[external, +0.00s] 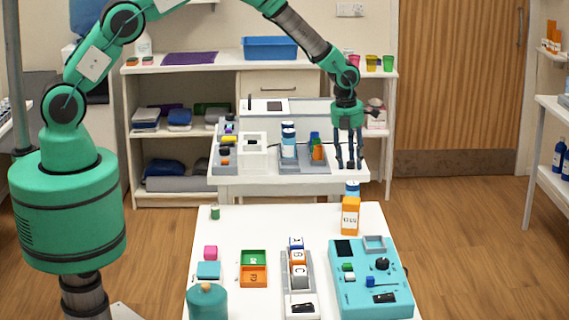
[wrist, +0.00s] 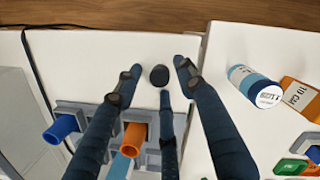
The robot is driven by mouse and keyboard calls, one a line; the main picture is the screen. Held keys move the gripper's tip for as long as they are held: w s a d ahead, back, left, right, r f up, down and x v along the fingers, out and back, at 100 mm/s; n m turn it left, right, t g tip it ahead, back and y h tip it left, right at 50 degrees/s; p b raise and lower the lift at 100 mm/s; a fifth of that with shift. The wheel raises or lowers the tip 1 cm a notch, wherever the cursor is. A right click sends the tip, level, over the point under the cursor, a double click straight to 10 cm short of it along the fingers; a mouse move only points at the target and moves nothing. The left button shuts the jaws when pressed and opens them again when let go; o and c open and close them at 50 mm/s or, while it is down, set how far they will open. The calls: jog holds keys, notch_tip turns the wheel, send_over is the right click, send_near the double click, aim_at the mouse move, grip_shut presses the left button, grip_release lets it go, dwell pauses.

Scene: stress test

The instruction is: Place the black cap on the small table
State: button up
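The black cap (wrist: 159,76) is a small dark disc in the wrist view. It shows against the white top of the small table (external: 200,181) and lies between my fingertips, with gaps on its left and right. My gripper (wrist: 159,80) is open, with three dark fingers spread around the cap; the middle finger's tip is close to the cap's edge, and I cannot tell whether they touch. In the external view my gripper (external: 349,165) points down over the right end of the small table.
A blue-white bottle (wrist: 253,86) and an orange box (wrist: 301,97) stand on the nearer table (external: 230,295). A teal panel (external: 350,300) lies there too.

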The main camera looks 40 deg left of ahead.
notch_tip(320, 180, up, 12)
jog(key=s+p, duration=0.1)
jog(key=shift+s, duration=0.35)
dwell(0.4)
jog(key=shift+a+r, duration=0.1)
jog(key=shift+r, duration=0.05)
dwell(0.4)
